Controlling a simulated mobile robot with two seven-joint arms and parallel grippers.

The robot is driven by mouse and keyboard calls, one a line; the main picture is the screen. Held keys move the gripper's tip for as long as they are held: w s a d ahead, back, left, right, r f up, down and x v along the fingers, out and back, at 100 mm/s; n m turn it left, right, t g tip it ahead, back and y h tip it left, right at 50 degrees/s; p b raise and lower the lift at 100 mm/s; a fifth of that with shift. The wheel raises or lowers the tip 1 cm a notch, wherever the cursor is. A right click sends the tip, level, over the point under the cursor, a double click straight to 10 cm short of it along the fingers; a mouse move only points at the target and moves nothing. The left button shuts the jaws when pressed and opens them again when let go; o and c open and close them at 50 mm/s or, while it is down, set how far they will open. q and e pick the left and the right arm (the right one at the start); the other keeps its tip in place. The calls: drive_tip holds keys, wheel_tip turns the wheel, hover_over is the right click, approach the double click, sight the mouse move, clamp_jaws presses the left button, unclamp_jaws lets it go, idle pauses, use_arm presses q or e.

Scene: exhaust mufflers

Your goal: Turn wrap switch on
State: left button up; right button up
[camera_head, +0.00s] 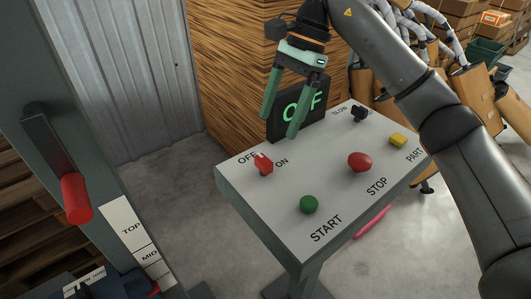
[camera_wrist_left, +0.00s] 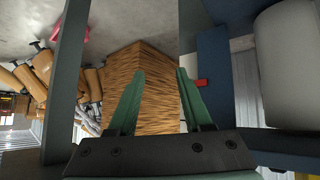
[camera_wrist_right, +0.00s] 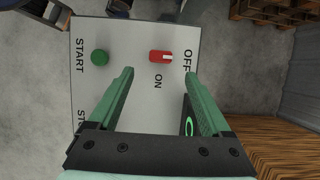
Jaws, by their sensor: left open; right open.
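The red rotary switch (camera_head: 264,165) sits on the grey panel top (camera_head: 245,192) between the printed words OFF and ON. In the right wrist view the switch (camera_wrist_right: 160,57) lies with its pale mark at the OFF end. The black display (camera_head: 312,108) behind it shows green letters, partly hidden by a finger, that look like OFF. My right gripper (camera_head: 279,127) is open and empty, pointing down above the panel's back edge, apart from the switch. My left gripper (camera_wrist_left: 160,72) is open and empty in the left wrist view, away from the panel.
A green button (camera_head: 309,204), a red button (camera_head: 360,161), a yellow button (camera_head: 397,140) and a black knob (camera_head: 360,114) also stand on the panel. A wooden block (camera_head: 230,75) stands behind. A red-handled lever (camera_head: 75,198) is at the left. Bare floor lies left of the panel.

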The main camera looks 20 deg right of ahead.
sight(264, 158)
drive_tip(key=x, duration=0.8)
drive_tip(key=shift+a+f, duration=0.1)
drive_tip(key=shift+f, duration=0.05)
clamp_jaws()
idle(0.4)
